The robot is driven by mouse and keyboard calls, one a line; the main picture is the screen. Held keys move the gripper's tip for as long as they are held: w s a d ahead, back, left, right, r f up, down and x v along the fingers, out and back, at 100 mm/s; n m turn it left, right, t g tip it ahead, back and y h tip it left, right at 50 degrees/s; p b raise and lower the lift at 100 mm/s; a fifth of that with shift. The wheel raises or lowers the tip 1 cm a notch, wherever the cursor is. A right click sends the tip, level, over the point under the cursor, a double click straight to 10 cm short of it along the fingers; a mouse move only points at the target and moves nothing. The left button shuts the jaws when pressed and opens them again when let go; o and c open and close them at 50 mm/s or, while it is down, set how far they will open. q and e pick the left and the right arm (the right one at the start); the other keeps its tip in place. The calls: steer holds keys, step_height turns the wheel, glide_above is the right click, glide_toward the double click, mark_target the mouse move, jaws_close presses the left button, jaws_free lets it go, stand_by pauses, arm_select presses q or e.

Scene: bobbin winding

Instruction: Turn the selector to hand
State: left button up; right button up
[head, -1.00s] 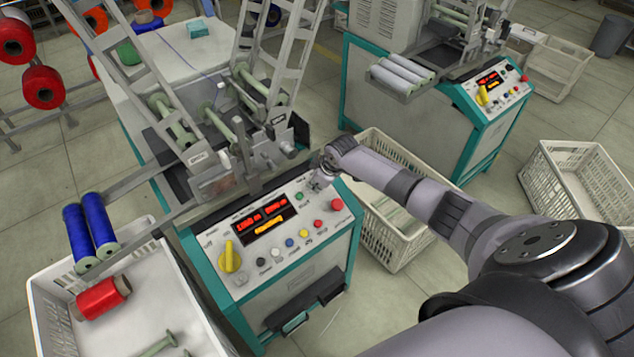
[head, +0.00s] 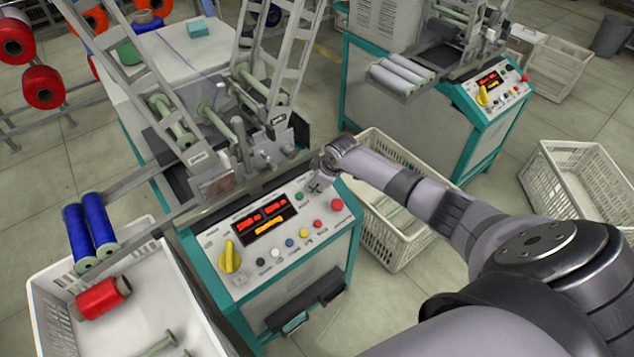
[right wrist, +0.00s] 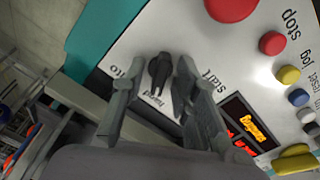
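The selector is a small black knob (right wrist: 160,70) on the white control panel (head: 268,261). In the right wrist view its narrow end points down toward the printed word "hand"; the word "auto" is to its left. My right gripper (head: 318,186) is at the panel's upper right corner in the head view. In the right wrist view the fingers of this gripper (right wrist: 160,82) stand one on each side of the knob, with gaps visible. The selector is hidden by the gripper in the head view. My left gripper is not in view.
A red button (right wrist: 231,9) is close to the selector. A yellow knob (head: 229,257) and a lit display (head: 264,222) are on the same panel. A white crate (head: 400,250) stands right of the machine, under my arm. A bin with bobbins (head: 50,300) is at lower left.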

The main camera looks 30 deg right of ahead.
steer(key=shift+r, duration=0.1)
steer(key=v, duration=1.1)
steer(key=shift+s+r, duration=0.3)
